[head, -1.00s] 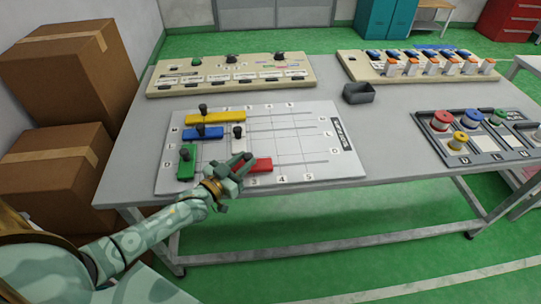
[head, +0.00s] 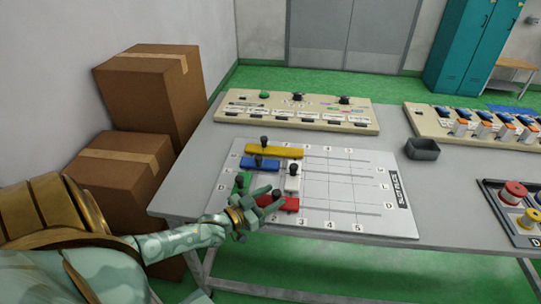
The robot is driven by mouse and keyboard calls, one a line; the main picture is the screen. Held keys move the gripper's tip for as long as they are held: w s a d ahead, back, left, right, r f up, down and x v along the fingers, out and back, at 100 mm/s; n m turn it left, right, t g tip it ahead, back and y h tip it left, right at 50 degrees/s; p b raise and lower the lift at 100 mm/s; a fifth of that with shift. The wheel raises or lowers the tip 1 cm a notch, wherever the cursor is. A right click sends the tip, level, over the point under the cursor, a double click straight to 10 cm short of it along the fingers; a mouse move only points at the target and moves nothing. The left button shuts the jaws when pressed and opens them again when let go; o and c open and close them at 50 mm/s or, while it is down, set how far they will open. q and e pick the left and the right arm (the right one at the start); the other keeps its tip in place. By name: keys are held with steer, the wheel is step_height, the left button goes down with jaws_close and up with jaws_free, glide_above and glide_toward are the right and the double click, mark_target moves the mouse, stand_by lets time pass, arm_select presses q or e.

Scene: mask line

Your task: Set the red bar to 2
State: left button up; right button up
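The red bar (head: 288,204) lies in the lowest row of the white numbered board (head: 345,215), with its right end just left of the bottom label 3. Its dark knob (head: 277,193) stands up from it. My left gripper (head: 268,199) is at the bar's left part, and its fingers look spread. They partly cover the bar's left end. I cannot tell whether they touch the knob. My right gripper is out of view.
Yellow (head: 285,151), blue (head: 262,164), white (head: 292,182) and green (head: 242,182) bars sit on the same board. The green one is close to my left gripper. The board's right half is clear.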

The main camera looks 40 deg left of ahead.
arm_select(q)
steer(key=s+a+p, duration=0.2)
steer(key=s+a, duration=0.1)
steer(key=s, duration=1.3)
